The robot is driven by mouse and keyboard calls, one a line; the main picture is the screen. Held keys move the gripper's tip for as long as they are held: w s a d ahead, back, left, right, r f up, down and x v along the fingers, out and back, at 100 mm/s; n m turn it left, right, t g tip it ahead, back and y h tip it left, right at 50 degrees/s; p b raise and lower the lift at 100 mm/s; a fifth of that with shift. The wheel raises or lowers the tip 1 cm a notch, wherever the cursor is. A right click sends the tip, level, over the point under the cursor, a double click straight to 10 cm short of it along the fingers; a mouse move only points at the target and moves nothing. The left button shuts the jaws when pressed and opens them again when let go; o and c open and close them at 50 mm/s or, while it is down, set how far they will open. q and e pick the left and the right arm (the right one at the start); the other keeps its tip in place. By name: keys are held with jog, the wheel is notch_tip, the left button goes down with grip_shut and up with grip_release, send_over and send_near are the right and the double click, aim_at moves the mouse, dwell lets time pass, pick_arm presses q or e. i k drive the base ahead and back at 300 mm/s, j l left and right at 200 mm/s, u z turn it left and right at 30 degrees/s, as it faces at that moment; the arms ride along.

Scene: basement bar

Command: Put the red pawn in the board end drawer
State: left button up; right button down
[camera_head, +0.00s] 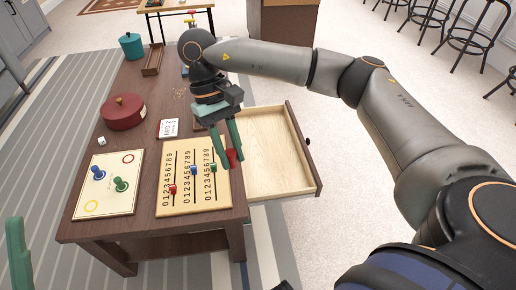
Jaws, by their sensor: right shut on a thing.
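The red pawn (235,156) is between the green fingertips of my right gripper (226,156), which is shut on it. The gripper points down at the right edge of the table, by the left side of the open drawer. The fingers hide part of the pawn. The board end drawer (285,181) is pulled out to the right of the table, and its pale wooden inside looks empty. A pale game board (110,205) on the table holds a blue pawn (98,172) and a green pawn (121,184). Part of my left gripper (18,255) shows at the lower left edge.
The dark wooden table (150,85) also bears a numbered scoring board (180,209) with red, blue and green markers, a white card (168,128), a die (101,141), a round red box (123,112) and a teal pot (131,45). Bar stools (470,40) stand far right.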

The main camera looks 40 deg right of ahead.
aim_at(276, 149)
jog(key=i+l, duration=0.1)
jog(key=l, duration=0.7)
jog(key=i+l, duration=0.35)
jog(key=l, duration=0.25)
